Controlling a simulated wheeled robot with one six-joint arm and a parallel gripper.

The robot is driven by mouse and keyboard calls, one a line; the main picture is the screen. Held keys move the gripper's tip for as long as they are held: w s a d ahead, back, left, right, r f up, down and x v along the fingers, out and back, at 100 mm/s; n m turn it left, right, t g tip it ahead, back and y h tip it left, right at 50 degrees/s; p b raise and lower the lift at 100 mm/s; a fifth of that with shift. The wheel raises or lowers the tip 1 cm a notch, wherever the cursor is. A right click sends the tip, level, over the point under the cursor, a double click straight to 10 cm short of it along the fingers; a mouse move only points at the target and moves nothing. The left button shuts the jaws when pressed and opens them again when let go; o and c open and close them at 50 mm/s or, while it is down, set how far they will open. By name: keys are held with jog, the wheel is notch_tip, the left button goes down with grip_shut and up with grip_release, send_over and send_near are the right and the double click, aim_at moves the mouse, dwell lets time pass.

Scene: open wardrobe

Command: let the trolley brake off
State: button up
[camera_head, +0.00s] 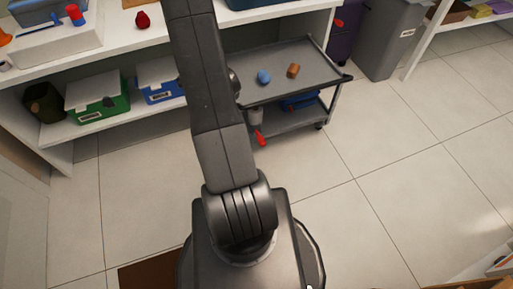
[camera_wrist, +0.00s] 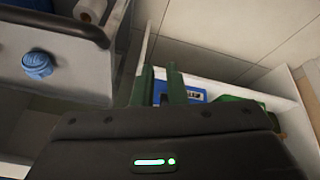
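The grey trolley (camera_head: 325,77) stands right of my arm in the head view, with an upper tray and a lower shelf. A small red lever (camera_head: 260,138) shows low at its near left corner; I take it for the brake, and its exact setting is too small to tell. In the wrist view the trolley tray (camera_wrist: 75,73) and its dark handle fill the upper left. My gripper (camera_wrist: 160,72) shows there as two dark green fingers, apart and with nothing held between them. In the head view my arm hides the gripper. The red lever does not show in the wrist view.
A blue lump (camera_head: 264,77) and a brown piece (camera_head: 293,70) lie on the trolley. A white shelf unit left holds a green box (camera_head: 98,98) and a blue box (camera_head: 160,90). A grey bin (camera_head: 390,40) stands behind right. The tiled floor in front and right is clear.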

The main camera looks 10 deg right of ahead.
aim_at(260, 138)
jog(key=f+n+g, duration=0.1)
jog(key=f, duration=0.2)
jog(key=s+f+n+g+h+b, duration=0.1)
jog(key=f, duration=0.3)
jog(key=s+f+n+g+h+b, duration=0.1)
jog(key=f, duration=0.2)
jog(key=shift+a+f, duration=0.35)
grip_shut()
jog(key=w+d+f+n+h+b, duration=0.1)
jog(key=d+f+n+h+b, duration=0.15)
jog(key=f+n+h, duration=0.5)
jog(key=d+f+n+h+b, duration=0.2)
jog(key=f+n+h+b, duration=0.2)
jog(key=f, duration=0.7)
jog(key=b+x, duration=0.2)
jog(key=x, duration=0.7)
jog(key=shift+w+d+r+b, duration=0.15)
jog(key=shift+w+d+r, duration=0.05)
jog(key=shift+r, duration=0.5)
jog(key=shift+w+d+r+b, duration=0.1)
jog(key=shift+w+d+r, duration=0.1)
jog(key=shift+r, duration=0.45)
jog(key=shift+w+d+r+b, duration=0.15)
jog(key=shift+d+r, duration=0.05)
jog(key=shift+r, duration=0.5)
